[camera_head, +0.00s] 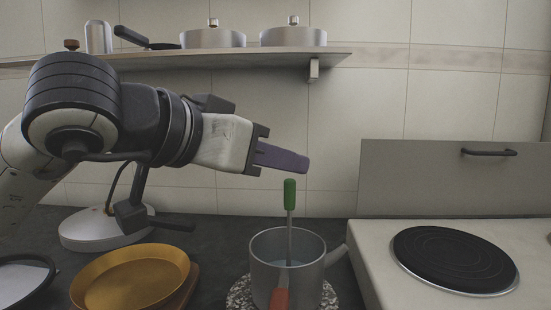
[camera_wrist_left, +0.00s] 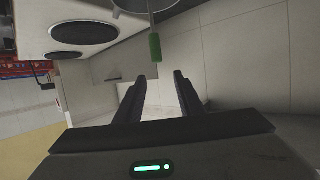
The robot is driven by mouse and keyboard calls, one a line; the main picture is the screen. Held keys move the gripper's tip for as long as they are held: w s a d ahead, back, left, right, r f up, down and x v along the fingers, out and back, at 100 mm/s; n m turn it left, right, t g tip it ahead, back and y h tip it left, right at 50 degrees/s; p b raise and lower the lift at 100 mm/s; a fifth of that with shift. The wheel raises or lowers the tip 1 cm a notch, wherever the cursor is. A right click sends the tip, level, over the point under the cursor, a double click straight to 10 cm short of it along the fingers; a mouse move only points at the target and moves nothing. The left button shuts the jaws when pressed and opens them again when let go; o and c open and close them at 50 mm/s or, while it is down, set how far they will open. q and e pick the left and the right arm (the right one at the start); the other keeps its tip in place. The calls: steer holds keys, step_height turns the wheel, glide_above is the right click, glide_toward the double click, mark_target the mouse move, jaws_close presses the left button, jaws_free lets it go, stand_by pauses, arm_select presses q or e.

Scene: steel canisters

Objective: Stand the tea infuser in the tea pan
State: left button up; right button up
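The tea infuser (camera_head: 290,195) has a green handle on a thin grey stem. It stands nearly upright, its lower end inside the grey tea pan (camera_head: 262,285), where the pan wall hides it. My left gripper (camera_head: 306,165) is above the pan and slightly above the green handle, apart from it. In the left wrist view the two dark fingers (camera_wrist_left: 160,77) are spread with nothing between them. The green handle also shows there (camera_wrist_left: 155,47), beyond the fingertips, with part of the pan at the top edge. My right gripper is not in view.
The pan rests on a speckled round mat (camera_head: 238,294), with an orange-red piece (camera_head: 280,298) at its front. A yellow dish (camera_head: 130,278) and a white lamp base (camera_head: 95,232) are left. A stove with a black hotplate (camera_head: 455,260) is right. A shelf (camera_head: 240,56) holds pots above.

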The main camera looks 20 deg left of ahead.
arm_select(q)
steer(key=p+v, duration=0.1)
steer(key=v, duration=0.9)
steer(key=shift+s, duration=0.2)
stand_by(0.7)
